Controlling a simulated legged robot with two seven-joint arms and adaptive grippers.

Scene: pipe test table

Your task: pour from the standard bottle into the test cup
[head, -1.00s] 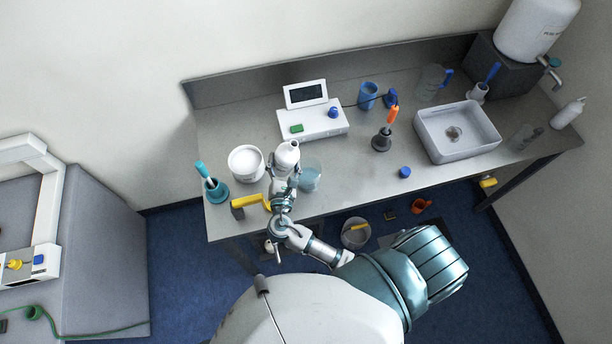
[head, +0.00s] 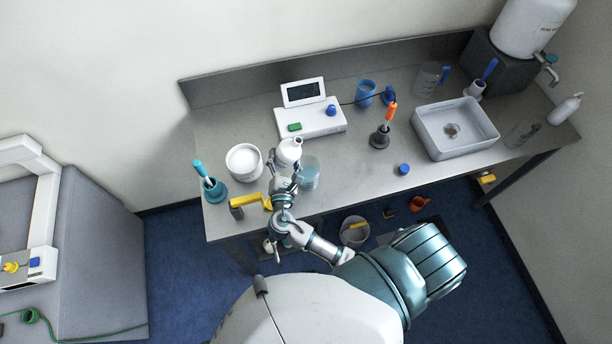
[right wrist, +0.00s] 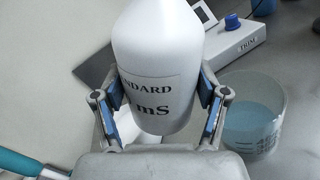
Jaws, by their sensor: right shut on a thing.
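The standard bottle (head: 288,152) is white, with dark lettering that shows in the right wrist view (right wrist: 150,75). My right gripper (head: 284,180) is shut on it, with blue pads on both sides of the bottle in the right wrist view (right wrist: 160,108). In the head view the bottle leans a little to the right. The test cup (head: 310,174) is clear with bluish liquid, just right of the bottle; it also shows at the right of the right wrist view (right wrist: 254,112). Whether anything flows from the bottle cannot be told. My left gripper is not in view.
A white meter (head: 312,120) stands behind the bottle. A white tub (head: 244,162), a teal holder with a brush (head: 214,190) and a yellow-handled tool (head: 246,201) are on the left. A blue cap (head: 403,169) and a grey sink (head: 428,133) are on the right.

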